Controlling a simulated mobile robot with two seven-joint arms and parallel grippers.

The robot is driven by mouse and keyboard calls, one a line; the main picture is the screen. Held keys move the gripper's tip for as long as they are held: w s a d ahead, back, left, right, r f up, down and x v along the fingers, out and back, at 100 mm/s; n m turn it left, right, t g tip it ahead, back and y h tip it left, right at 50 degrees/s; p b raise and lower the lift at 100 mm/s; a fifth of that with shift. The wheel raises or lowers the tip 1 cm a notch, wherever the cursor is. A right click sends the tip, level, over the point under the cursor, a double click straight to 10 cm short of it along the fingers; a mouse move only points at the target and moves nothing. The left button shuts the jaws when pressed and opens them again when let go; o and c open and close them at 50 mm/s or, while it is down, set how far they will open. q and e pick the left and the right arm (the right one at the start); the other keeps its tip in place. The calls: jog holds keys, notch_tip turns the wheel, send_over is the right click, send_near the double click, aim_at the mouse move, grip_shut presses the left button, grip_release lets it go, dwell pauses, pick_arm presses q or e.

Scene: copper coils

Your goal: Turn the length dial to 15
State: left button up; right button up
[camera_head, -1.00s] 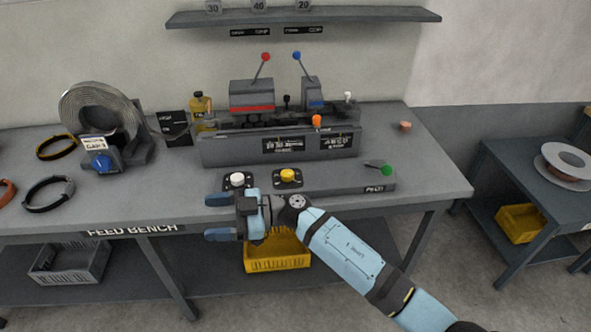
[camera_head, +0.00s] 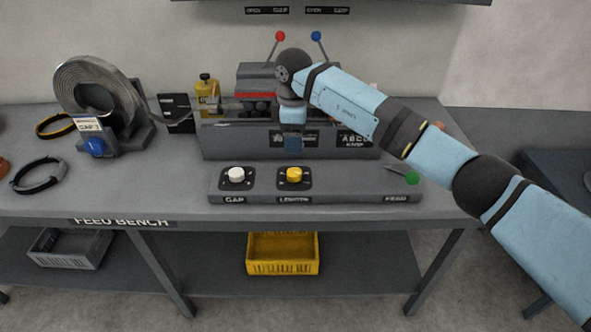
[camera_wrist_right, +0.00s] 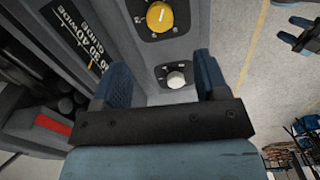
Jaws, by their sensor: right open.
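The length dial (camera_head: 294,175) is a yellow knob on a dark square plate, on the front panel above the label LENGTH. In the right wrist view the yellow knob (camera_wrist_right: 160,17) is at the top edge, with a pale pointer mark on it. My right gripper (camera_head: 292,143) points down above and just behind the length dial, apart from it. In the right wrist view its two blue fingers (camera_wrist_right: 163,75) are spread and empty. The white gap knob (camera_wrist_right: 177,79) shows between them, farther off. A dark blue-tipped shape at the upper right of that view may be my left gripper; its jaws are unclear.
The grey machine (camera_head: 230,142), with red and blue levers, stands directly behind the panel. The white gap knob (camera_head: 236,175) is left of the length dial and a green-tipped feed lever (camera_head: 411,178) is right. A coil (camera_head: 95,88) stands at left. The bench front is clear.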

aim_at(294, 172)
notch_tip(294, 172, down, 10)
jog(key=shift+r, duration=0.1)
jog(key=shift+f, duration=0.65)
jog(key=c, duration=0.9)
